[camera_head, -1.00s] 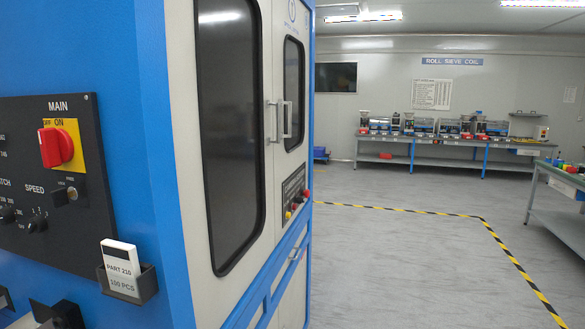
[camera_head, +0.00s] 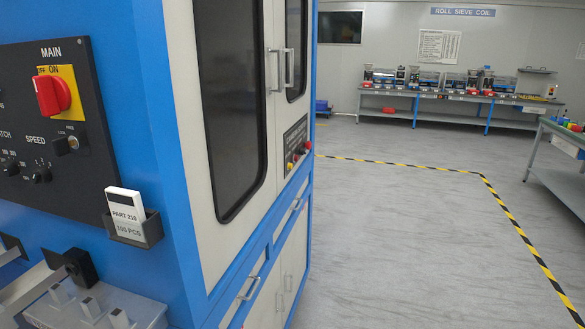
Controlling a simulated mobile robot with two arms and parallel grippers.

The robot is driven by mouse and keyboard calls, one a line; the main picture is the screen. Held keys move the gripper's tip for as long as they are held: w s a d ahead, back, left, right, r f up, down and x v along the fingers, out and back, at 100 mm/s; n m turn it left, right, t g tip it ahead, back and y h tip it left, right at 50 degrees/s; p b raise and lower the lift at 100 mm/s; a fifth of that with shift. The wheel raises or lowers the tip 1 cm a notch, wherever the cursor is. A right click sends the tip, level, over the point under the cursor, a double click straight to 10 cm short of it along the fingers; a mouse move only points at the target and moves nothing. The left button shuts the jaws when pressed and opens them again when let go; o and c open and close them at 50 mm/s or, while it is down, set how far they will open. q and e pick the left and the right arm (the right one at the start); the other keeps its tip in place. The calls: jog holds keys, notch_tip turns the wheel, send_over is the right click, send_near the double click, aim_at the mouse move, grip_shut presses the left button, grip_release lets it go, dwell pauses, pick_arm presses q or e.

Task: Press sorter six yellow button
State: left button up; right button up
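A large blue and white sorter cabinet (camera_head: 182,100) fills the left half of the view. On its white front, beside the dark window, is a small black button panel (camera_head: 296,145). The buttons are small and seen at a steep angle. No number marking this as sorter six is readable. Neither of my grippers is in view.
A black MAIN panel (camera_head: 85,150) with a red switch (camera_head: 52,95) and a card holder (camera_head: 133,229) are on the near blue side. A grey box (camera_head: 135,312) juts out below. Open floor (camera_head: 400,220) with striped tape lies right; benches (camera_head: 450,96) stand beyond.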

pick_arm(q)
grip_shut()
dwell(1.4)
